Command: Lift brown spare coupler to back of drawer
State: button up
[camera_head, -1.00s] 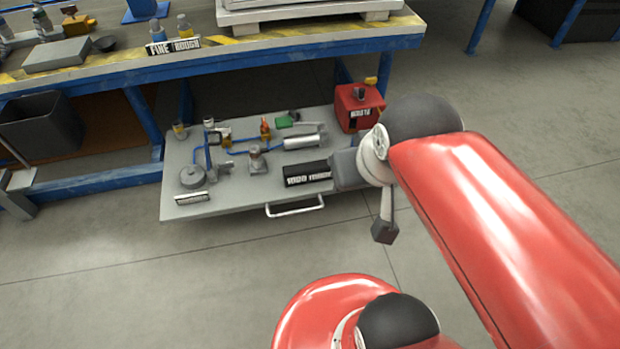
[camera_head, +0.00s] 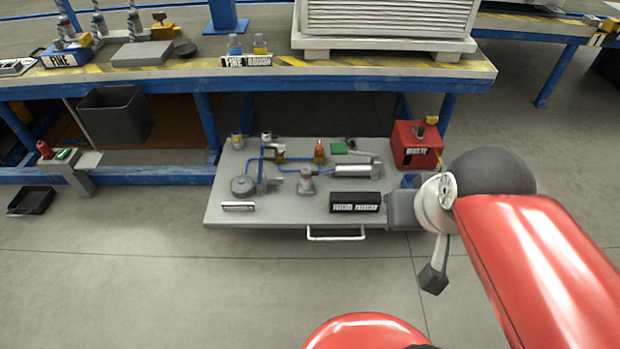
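The grey drawer (camera_head: 280,213) is pulled out low under the workbench and bears several small fittings. A fitting with a brownish top (camera_head: 306,181) stands near its middle, and a small orange-brown piece (camera_head: 319,150) stands farther back. I cannot tell which, if either, is the brown spare coupler. The back part of the drawer, near the bench's shadow, holds several small pieces. My gripper (camera_head: 403,210) is at the drawer's right front corner, at the end of my red arm. Its fingers cannot be made out, and I see nothing clearly held in it.
A red box (camera_head: 417,146) stands at the drawer's back right. A black labelled block (camera_head: 355,202) and a silver cylinder (camera_head: 356,168) lie on the right half. The front handle (camera_head: 336,235) sticks out. The workbench (camera_head: 200,75) overhangs the drawer's back.

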aim_at(306, 172)
jog(key=i+j+z, duration=0.1)
jog(key=j, duration=0.3)
jog(key=i+j+z, duration=0.1)
jog(key=i+j, duration=0.15)
jog(key=j, duration=0.15)
jog(key=i+j+z, duration=0.15)
jog(key=j, duration=0.25)
jog(key=i+j+z, duration=0.1)
jog(key=j, duration=0.35)
jog(key=i+j+z, duration=0.1)
jog(key=j, duration=0.35)
jog(key=i+j+z, duration=0.1)
jog(key=j, duration=0.3)
